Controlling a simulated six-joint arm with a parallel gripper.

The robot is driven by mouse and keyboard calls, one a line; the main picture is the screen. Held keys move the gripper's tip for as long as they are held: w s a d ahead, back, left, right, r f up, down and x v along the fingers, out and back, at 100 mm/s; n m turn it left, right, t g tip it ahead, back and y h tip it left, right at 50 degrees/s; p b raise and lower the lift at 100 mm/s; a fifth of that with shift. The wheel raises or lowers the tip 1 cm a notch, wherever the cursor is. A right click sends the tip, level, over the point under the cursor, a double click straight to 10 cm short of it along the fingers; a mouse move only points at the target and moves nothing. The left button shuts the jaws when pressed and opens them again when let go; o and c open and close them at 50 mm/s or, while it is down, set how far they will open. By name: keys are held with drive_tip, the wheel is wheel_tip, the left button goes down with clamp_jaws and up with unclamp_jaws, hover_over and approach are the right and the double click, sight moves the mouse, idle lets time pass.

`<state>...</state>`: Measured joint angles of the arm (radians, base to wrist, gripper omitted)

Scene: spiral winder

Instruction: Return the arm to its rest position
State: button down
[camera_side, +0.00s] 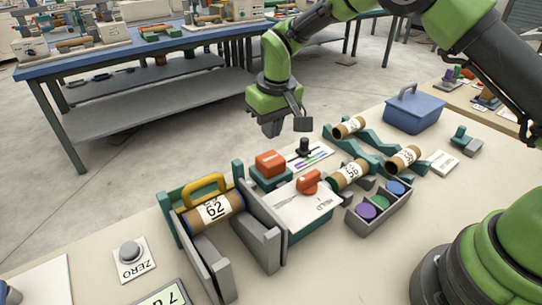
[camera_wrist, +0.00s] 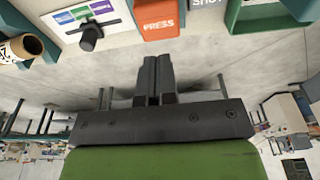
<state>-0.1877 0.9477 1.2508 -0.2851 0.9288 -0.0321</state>
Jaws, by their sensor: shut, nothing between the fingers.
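My gripper (camera_side: 287,124) hangs in the air above the far edge of the table, behind the orange press block. In the wrist view my gripper (camera_wrist: 153,62) shows its two dark fingers together, with nothing between them. My green arm reaches in from the upper right in the side view. The fingers are apart from everything on the table.
A tube marked 62 (camera_side: 212,209) lies in a grey and teal cradle at the front left. The orange press block (camera_side: 270,163), a black knob (camera_side: 304,147), more tubes (camera_side: 350,175) and a blue bin (camera_side: 414,110) stand nearby. A blue-topped bench (camera_side: 150,50) is behind.

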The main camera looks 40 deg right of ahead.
drive_tip(key=shift+r, duration=0.2)
drive_tip(key=s+d+r+m+t+y, duration=0.1)
drive_tip(key=s+d+r, duration=0.1)
drive_tip(key=s+r, duration=0.45)
drive_tip(key=s+d+r+m+t, duration=0.1)
drive_tip(key=s+r, duration=0.3)
drive_tip(key=r, duration=0.6)
drive_tip(key=s+d+r+m+t, duration=0.1)
drive_tip(key=s, duration=0.7)
drive_tip(key=s+r+m+t+y, duration=0.1)
drive_tip(key=s+t, duration=0.1)
drive_tip(key=s, duration=0.7)
drive_tip(key=shift+d+r, duration=0.25)
drive_tip(key=shift+d, duration=0.15)
